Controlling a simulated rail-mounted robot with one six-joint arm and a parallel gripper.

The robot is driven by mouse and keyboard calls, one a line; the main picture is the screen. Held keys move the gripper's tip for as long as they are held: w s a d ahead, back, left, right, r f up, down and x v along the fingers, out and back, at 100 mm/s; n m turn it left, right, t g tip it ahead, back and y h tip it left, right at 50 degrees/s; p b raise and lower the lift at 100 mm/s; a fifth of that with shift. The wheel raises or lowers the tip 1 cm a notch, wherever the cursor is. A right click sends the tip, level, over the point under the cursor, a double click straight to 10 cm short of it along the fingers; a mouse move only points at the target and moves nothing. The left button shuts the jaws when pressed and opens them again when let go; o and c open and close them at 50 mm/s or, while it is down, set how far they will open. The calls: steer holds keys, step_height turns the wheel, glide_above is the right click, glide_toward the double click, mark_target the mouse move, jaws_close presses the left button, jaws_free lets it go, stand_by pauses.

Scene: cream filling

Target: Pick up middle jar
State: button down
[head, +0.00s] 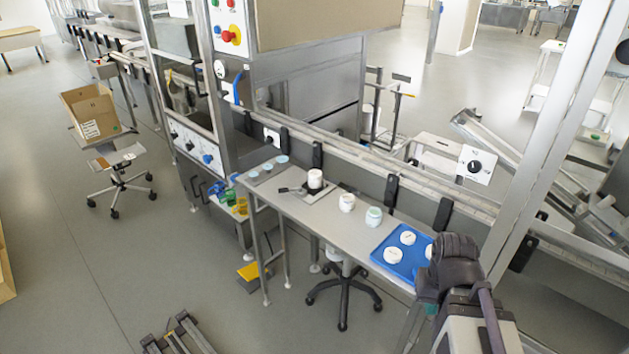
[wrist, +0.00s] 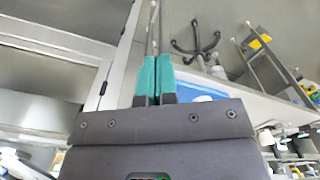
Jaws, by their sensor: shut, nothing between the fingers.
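Three white jars stand in a row on the long grey table in the head view. The middle jar (head: 347,202) stands on bare table. In the head view my arm is at the right end of the table, beyond the tray and well away from the middle jar; the fingers are mostly hidden there. No jar is clear in the wrist view.
A blue tray (head: 410,267) with white round lids (head: 407,238) lies between the jars and my arm. A dark-handled tool (head: 290,190) lies left of the jars. Small pale-blue discs (head: 267,167) sit at the far left end. A conveyor rail (head: 340,155) runs behind the table.

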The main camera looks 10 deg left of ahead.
steer(key=c, duration=1.9)
jaws_free()
steer(key=o, duration=1.6)
